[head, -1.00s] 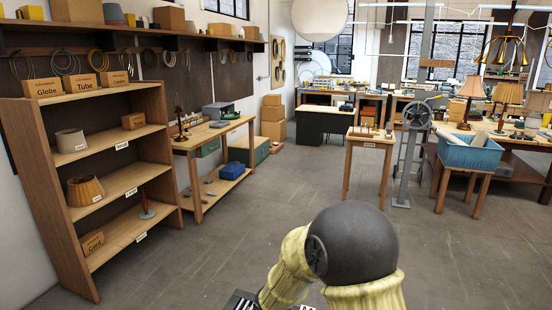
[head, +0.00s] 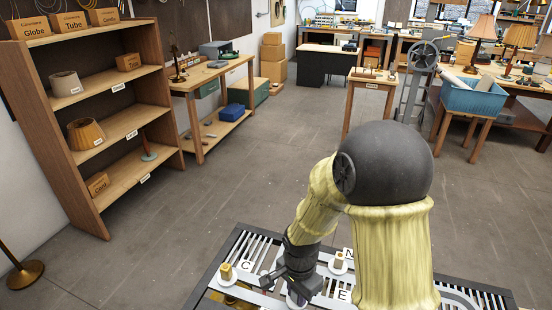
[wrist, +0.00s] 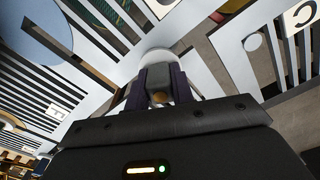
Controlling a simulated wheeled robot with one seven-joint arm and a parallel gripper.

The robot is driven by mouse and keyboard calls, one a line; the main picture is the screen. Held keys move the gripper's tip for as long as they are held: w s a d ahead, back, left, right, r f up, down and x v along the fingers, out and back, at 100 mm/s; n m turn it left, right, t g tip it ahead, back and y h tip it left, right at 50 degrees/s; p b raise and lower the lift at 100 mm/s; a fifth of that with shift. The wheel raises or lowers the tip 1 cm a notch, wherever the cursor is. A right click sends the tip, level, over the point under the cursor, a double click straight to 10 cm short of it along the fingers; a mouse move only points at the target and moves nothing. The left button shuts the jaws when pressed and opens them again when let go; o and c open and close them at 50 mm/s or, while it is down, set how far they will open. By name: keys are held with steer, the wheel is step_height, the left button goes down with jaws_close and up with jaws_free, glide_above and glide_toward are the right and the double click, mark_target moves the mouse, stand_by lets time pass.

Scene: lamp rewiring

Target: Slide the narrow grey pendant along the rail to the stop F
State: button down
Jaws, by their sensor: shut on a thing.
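My gripper (head: 297,288) is low over the slotted rail panel (head: 240,245) at the bottom of the head view. In the wrist view my gripper (wrist: 160,85) has its two dark purple fingers shut on a small grey piece (wrist: 157,70), which I take to be the narrow grey pendant. A pale round disc sits right behind it and touches or nearly touches it. Most of the pendant is hidden by the fingers and my wrist. Letter tags C (head: 246,266), N (head: 348,253) and E (head: 344,295) show on the panel.
Small yellowish-brown blocks (head: 226,271) and (head: 340,261) sit on white discs of the panel, left and right of my gripper. My forearm hides part of the panel. A wooden shelf (head: 125,125) stands left, and a brass floor base (head: 25,274) at lower left. The floor between is clear.

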mark_target(334, 307)
steer(key=shift+s+d+f+p, duration=0.15)
steer(key=shift+s+d, duration=0.4)
steer(key=shift+d, duration=0.95)
steer(key=shift+s+d+f+p, duration=0.15)
steer(key=shift+s+d, duration=0.4)
steer(key=shift+d, duration=0.9)
steer(key=shift+s+d+f, duration=0.15)
steer(key=shift+s+d, duration=0.4)
steer(key=shift+d, duration=0.95)
steer(key=s+d+p, duration=0.1)
steer(key=s+d, duration=0.1)
steer(key=d, duration=0.4)
steer(key=shift+s, duration=0.3)
steer(key=shift+r, duration=0.15)
steer(key=s+d+p, duration=0.1)
steer(key=s+d, duration=0.1)
steer(key=d, duration=0.4)
steer(key=c, duration=1.1)
jaws_free()
steer(key=shift+w+r, duration=0.1)
